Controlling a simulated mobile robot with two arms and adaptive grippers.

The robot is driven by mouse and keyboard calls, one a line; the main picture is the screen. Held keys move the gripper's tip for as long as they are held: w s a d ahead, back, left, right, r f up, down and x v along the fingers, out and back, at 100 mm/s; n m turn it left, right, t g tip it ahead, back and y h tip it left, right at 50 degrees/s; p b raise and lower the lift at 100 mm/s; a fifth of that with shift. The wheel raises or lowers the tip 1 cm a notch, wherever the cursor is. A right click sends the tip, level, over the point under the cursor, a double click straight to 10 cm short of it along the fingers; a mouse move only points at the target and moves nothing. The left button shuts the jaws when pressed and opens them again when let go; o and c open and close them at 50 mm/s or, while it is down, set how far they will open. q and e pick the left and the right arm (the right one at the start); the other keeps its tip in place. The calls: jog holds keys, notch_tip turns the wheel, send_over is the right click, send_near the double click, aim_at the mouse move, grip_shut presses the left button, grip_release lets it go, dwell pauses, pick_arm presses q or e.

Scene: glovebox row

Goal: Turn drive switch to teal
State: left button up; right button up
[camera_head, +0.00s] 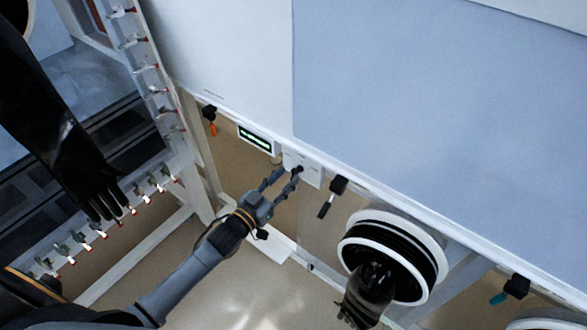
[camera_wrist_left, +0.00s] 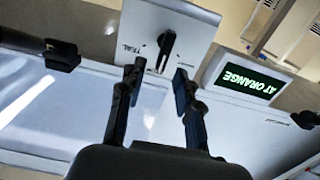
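The drive switch is a black knob (camera_wrist_left: 165,50) on a pale box, with the word TEAL printed beside it in the left wrist view. In the head view its pale box (camera_head: 311,177) sits under the edge of the large white panel. The display (camera_wrist_left: 245,82) beside it reads AT ORANGE; it also shows in the head view (camera_head: 256,139). My left gripper (camera_head: 282,174) is open at the box. In the left wrist view its fingertips (camera_wrist_left: 157,79) are spread, just short of the knob. Contact with the knob is not visible. My right gripper is not in view.
Black clamps with an orange tip (camera_head: 212,129), a grey tip (camera_head: 325,209) and a teal tip (camera_head: 498,298) hang along the panel edge. A round glove port (camera_head: 424,236) with a black glove is at lower right. Another black glove (camera_head: 60,130) hangs at left.

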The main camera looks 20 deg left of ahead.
aim_at(291, 173)
pick_arm(q)
jog(key=shift+x, duration=2)
grip_shut()
